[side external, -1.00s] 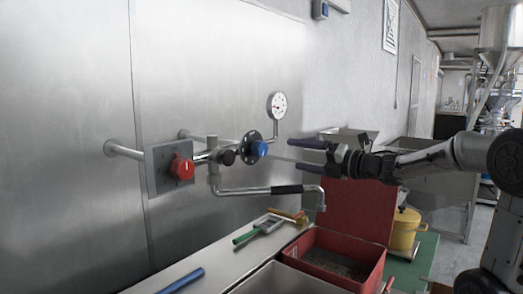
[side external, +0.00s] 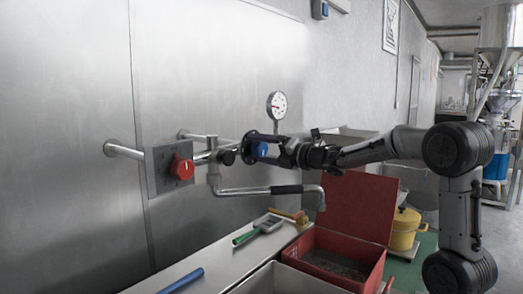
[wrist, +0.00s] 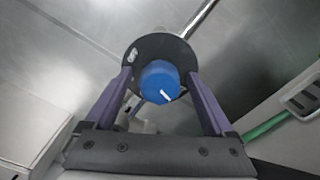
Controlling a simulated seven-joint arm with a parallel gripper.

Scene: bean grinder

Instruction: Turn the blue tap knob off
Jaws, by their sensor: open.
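The blue tap knob (side external: 263,149) sits on a dark round flange on the pipe below the gauge. In the wrist view the blue knob (wrist: 160,82) faces me, with a white mark at its lower right. My gripper (side external: 264,148) is open at the knob, and its fingers hide part of it in the side view. In the wrist view the gripper's two purple fingers (wrist: 158,82) stand on either side of the knob, with gaps visible between them and it.
A red knob (side external: 181,168) on a grey plate is to the left. A pressure gauge (side external: 277,105) stands above the blue knob. A spout pipe with a black sleeve (side external: 286,189) runs below. A red box (side external: 335,252) and tools, including a green-handled one (side external: 247,236), lie lower down.

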